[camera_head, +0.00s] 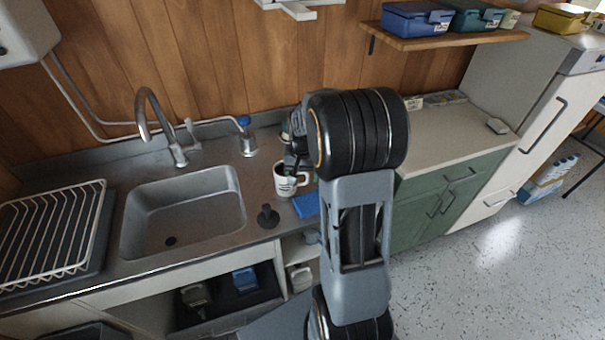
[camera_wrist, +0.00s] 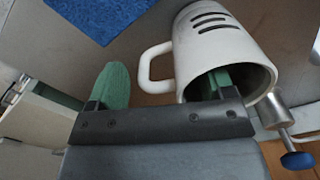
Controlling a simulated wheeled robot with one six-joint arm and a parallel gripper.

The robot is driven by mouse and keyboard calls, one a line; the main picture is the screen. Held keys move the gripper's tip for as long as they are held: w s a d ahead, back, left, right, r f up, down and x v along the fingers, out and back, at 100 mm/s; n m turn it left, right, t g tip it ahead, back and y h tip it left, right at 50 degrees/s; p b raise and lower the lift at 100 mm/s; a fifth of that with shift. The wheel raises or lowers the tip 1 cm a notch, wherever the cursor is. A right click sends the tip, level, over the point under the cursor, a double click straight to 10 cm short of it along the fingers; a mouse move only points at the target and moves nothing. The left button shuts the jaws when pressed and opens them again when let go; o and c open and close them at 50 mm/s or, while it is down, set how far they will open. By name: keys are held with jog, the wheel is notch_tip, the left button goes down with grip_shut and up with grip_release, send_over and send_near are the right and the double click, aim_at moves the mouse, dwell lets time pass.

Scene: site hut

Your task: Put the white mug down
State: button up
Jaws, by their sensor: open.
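The white mug (camera_head: 286,182) with dark markings stands on the grey counter just right of the sink, and it looks upright. It fills the upper middle of the wrist view (camera_wrist: 230,45), with its handle to the left and dark stripes on its side. My gripper (camera_wrist: 163,88) is open at the mug's rim. One green finger reaches into the mug's mouth; the other is outside, beyond the handle. In the head view, my arm hides part of the area behind the mug, and the fingers are hard to make out there.
A blue cloth (camera_head: 306,204) lies right of the mug. A black plug-like object (camera_head: 268,216) stands in front of it. A blue-topped dispenser (camera_head: 247,137) is behind left. The sink (camera_head: 185,212) and dish rack (camera_head: 55,235) are left. Lighter counter (camera_head: 450,125) lies right.

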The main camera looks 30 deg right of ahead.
notch_tip(320, 180, up, 12)
jog(key=s+a+n+t, duration=0.3)
jog(key=s+a+n, duration=0.3)
jog(key=s+a, duration=0.7)
jog(key=shift+s+a+f+n+t, duration=0.2)
jog(key=shift+s+f+n+t, duration=0.05)
jog(key=shift+f+n+t, duration=0.15)
